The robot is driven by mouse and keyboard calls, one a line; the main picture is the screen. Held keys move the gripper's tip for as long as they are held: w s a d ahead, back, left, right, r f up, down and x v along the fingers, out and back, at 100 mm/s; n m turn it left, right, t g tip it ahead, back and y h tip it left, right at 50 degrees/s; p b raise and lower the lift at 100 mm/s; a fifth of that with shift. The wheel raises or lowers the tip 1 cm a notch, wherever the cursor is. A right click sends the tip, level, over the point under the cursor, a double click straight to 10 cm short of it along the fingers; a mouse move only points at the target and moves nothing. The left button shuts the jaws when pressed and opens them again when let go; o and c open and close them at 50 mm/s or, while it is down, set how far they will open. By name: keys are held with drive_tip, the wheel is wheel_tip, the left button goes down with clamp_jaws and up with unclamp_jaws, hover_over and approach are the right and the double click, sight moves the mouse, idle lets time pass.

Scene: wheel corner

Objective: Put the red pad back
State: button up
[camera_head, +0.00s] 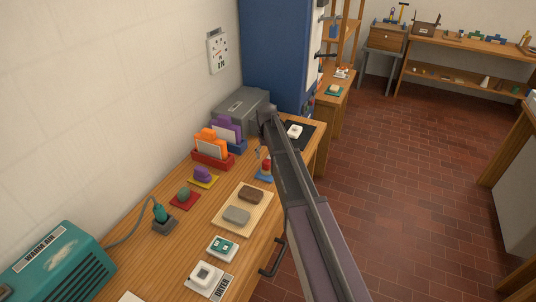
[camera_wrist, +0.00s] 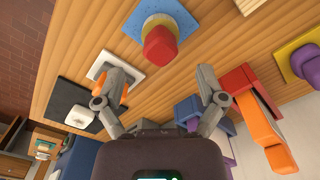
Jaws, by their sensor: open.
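A rounded red piece (camera_head: 266,165) stands on a blue square base (camera_head: 264,177) on the wooden bench; both also show at the top of the wrist view as the red piece (camera_wrist: 160,45) and the blue base (camera_wrist: 178,14). A flat red square (camera_head: 185,204) with a green lump (camera_head: 184,193) on it lies farther left. I cannot tell which red thing is the pad. My gripper (camera_wrist: 165,82) is open above the bench, its fingers apart with nothing between them. The red piece is beyond the fingertips in the wrist view. In the head view my arm hides part of the bench.
A red holder (camera_head: 210,161) with orange parts and a grey box (camera_head: 242,108) stand near the wall. A yellow square (camera_head: 203,182) with a purple piece, a tray (camera_head: 256,208) with two blocks, and a dark mat (camera_head: 305,137) with a white item crowd the bench.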

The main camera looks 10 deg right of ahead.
sight(267, 162)
wheel_tip(267, 162, up, 7)
drive_tip(key=p, duration=0.6)
drive_tip(key=shift+p, duration=0.3)
drive_tip(key=shift+r, duration=0.15)
drive_tip(key=s+m, duration=0.1)
drive_tip(key=s, duration=2.7)
drive_tip(key=shift+s+d+m, duration=0.2)
drive_tip(key=shift+s+m, duration=0.2)
